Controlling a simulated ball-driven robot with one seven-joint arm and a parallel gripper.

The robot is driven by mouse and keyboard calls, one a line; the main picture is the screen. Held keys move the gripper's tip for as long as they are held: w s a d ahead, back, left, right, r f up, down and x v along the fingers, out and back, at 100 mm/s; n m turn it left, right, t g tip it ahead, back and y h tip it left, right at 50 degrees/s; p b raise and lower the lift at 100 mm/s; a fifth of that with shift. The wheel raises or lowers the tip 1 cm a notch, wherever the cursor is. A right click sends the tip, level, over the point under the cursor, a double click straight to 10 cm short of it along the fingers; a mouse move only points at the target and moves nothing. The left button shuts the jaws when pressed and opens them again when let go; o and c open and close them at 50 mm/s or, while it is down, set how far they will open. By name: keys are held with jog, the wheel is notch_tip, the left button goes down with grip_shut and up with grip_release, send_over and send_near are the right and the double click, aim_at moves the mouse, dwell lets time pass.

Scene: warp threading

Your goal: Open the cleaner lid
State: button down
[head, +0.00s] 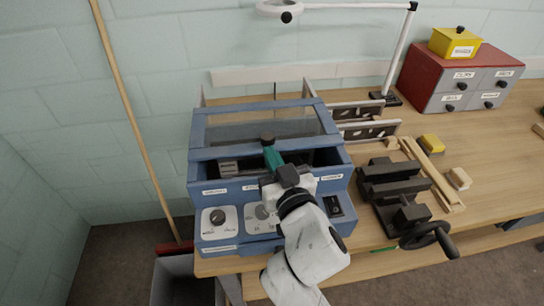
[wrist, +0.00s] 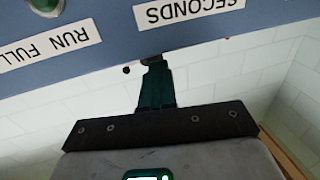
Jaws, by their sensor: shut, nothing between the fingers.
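The cleaner (head: 200,190) is a blue box on the bench, with dials and labels on its front panel. Its lid (head: 235,152) is a blue frame with a clear pane. The lid looks raised at the front, with a dark gap between its front bar and the box, through which a grey part inside shows. A black knob (head: 267,137) shows at the lid's front bar. My gripper (head: 269,150) has teal fingers, shut and empty, at the front bar just below the knob; contact is unclear. In the wrist view the fingers (wrist: 154,72) show together below the blue labelled panel (wrist: 110,25).
A black vise (head: 395,190) with a handwheel stands right of the cleaner. A red and grey drawer cabinet (head: 455,85) with a yellow box (head: 455,42) is at back right. A lamp (head: 395,60) stands behind. A broom (head: 130,100) leans on the wall at left.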

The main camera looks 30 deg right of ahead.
jog(key=c, duration=1.8)
grip_release()
jog(key=o, duration=1)
jog(key=shift+s+a+b, duration=0.2)
jog(key=shift+s+b, duration=0.25)
jog(key=shift+s, duration=1.35)
jog(key=shift+s+a+b, duration=0.25)
jog(key=shift+s+b, duration=0.2)
jog(key=shift+s, duration=1.3)
jog(key=shift+s+a+b, duration=0.2)
jog(key=shift+s+b, duration=0.25)
jog(key=shift+s, duration=1.35)
jog(key=shift+o, duration=0.2)
